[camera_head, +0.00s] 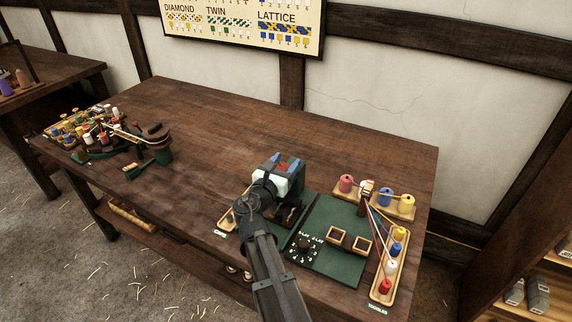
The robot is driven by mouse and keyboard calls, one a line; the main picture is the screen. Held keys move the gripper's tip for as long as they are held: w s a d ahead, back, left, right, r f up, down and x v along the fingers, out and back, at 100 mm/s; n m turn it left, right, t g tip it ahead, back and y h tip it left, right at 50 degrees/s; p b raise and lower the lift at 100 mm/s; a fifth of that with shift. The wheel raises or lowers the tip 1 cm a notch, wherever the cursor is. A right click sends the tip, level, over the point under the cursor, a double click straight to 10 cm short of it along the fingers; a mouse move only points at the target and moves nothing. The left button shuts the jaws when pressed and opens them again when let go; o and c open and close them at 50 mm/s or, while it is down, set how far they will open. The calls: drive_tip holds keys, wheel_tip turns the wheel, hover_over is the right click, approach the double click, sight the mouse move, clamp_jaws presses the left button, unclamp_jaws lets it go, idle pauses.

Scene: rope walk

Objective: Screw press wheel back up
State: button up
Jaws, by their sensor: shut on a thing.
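My arm reaches up from the bottom edge, and my gripper (282,190) is over the dark press (288,213) at the left end of the green mat. The pale hand block, with blue and red on top, covers most of the press. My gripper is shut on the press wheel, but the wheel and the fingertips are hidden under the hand. How high the wheel sits on its screw cannot be seen.
The green board (325,268) right of the press holds a dark dial (303,250) and two small wooden frames. Colored bobbins with cords stand on wooden trays (377,298) at right. A cluttered braiding stand is at far left. The table's middle (215,140) is clear.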

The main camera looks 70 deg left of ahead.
drive_tip(key=n+g+y, duration=0.1)
drive_tip(key=g, duration=0.1)
drive_tip(key=n+g+y, duration=0.1)
drive_tip(key=n+g, duration=0.1)
drive_tip(key=n+g+y, duration=0.2)
drive_tip(key=g, duration=0.1)
drive_tip(key=shift+s+a, duration=0.2)
drive_tip(key=shift+s, duration=0.1)
drive_tip(key=shift+s+n+g, duration=0.15)
drive_tip(key=shift+n+g, duration=0.45)
drive_tip(key=shift+g, duration=0.1)
drive_tip(key=o, duration=1)
drive_tip(key=shift+d, duration=0.1)
drive_tip(key=v, duration=1.3)
drive_tip(key=shift+s+d+f, duration=0.1)
drive_tip(key=shift+d+f, duration=0.1)
drive_tip(key=shift+d, duration=0.05)
